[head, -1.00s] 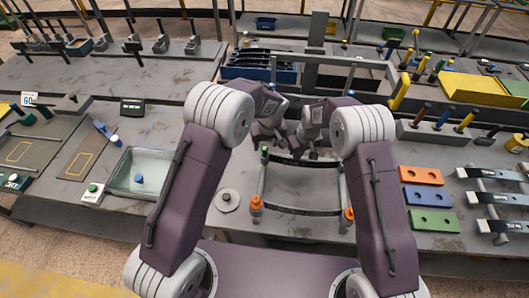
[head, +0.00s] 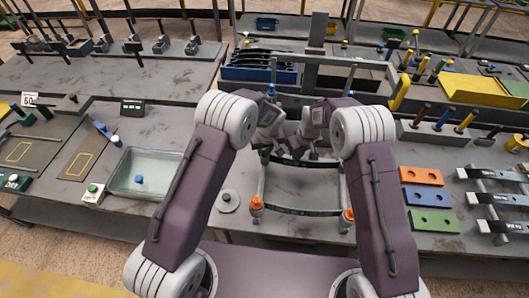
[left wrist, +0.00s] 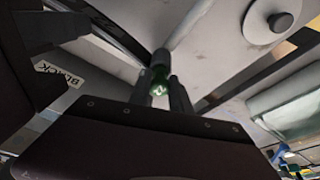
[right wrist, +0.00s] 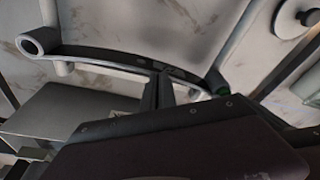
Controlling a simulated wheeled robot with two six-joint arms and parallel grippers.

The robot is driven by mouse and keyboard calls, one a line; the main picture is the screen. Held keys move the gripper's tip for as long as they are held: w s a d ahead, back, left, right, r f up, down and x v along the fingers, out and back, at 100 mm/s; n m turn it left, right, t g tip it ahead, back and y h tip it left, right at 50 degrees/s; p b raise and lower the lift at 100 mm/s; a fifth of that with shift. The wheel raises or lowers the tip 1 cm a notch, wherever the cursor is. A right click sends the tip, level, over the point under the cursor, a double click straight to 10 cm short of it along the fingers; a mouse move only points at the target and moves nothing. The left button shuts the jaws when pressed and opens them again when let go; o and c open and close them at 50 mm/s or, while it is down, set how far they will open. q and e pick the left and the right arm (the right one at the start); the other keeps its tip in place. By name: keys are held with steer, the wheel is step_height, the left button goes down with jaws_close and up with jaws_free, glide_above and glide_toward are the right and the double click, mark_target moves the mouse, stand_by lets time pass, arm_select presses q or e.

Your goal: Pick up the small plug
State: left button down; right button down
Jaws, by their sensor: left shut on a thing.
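A small dark plug with a green end (left wrist: 159,86) stands between the fingers of my left gripper (left wrist: 160,97) in the left wrist view, and the gripper is shut on it. In the head view my left gripper (head: 270,148) is at the upper left corner of a curved-bar frame (head: 300,210) and hides most of the plug. My right gripper (head: 308,145) is close beside it over the far bar. In the right wrist view its fingers (right wrist: 158,88) look close together at the dark curved bar (right wrist: 120,57), with nothing visible between them.
Orange-topped posts (head: 256,205) stand at the frame's front corners. A glass-like tray (head: 118,180) with a blue knob and a round grey disc (head: 227,200) lie to the left. Orange, blue and green blocks (head: 428,198) lie to the right. A grey rack (head: 340,75) stands behind.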

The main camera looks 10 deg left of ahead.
mark_target(264, 149)
arm_select(q)
step_height(264, 149, up, 10)
steer(key=c, duration=1.8)
jaws_free()
steer(key=shift+c, duration=0.2)
jaws_close()
